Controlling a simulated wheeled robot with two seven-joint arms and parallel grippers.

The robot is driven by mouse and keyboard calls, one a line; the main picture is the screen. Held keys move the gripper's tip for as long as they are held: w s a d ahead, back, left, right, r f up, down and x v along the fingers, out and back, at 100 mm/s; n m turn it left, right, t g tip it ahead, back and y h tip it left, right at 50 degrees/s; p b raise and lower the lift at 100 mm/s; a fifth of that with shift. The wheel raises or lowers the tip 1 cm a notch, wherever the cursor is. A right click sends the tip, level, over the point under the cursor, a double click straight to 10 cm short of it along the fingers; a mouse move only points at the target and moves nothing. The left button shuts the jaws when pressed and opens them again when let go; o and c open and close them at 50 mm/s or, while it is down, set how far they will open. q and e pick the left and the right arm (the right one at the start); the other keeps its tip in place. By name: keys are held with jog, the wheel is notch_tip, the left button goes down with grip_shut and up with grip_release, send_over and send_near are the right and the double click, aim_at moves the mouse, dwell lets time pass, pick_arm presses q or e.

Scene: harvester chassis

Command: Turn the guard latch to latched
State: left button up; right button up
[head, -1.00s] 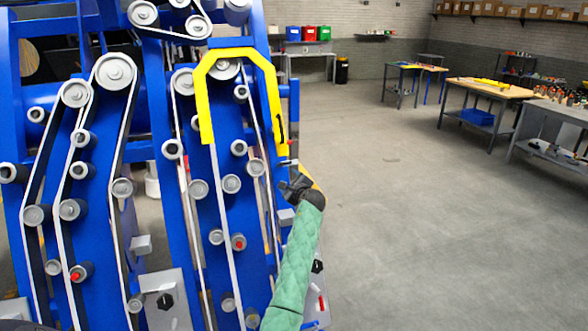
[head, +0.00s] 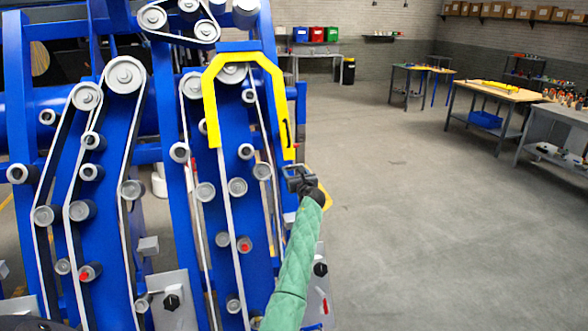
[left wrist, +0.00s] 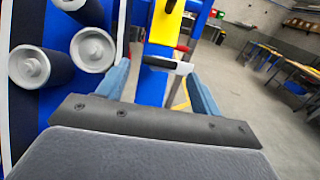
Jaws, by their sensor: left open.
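The yellow guard (head: 271,72) arches over the belts on the blue chassis in the head view. A dark slot or handle shows near its lower right end. My left gripper (head: 297,172) is just below that end, open, with its arm coming up from below. In the left wrist view its two blue fingers (left wrist: 160,90) stand apart. Ahead of and between them is a small pale latch-like part (left wrist: 168,64) on a blue post, below the yellow guard end (left wrist: 166,22). A dark, red-tipped piece is just above it. Whether it is latched I cannot tell. My right gripper is not in view.
Grey rollers (left wrist: 93,49) and belts on the blue chassis (head: 110,215) lie close on the left. Open concrete floor (head: 410,240) is on the right. Workbenches (head: 490,92) and shelves stand far back.

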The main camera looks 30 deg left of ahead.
aim_at(295, 167)
pick_arm(q)
jog(key=x, duration=0.2)
jog(key=shift+w+a, duration=0.2)
jog(key=shift+a, duration=0.05)
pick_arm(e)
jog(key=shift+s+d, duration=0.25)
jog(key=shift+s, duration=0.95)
pick_arm(q)
jog(key=c, duration=1)
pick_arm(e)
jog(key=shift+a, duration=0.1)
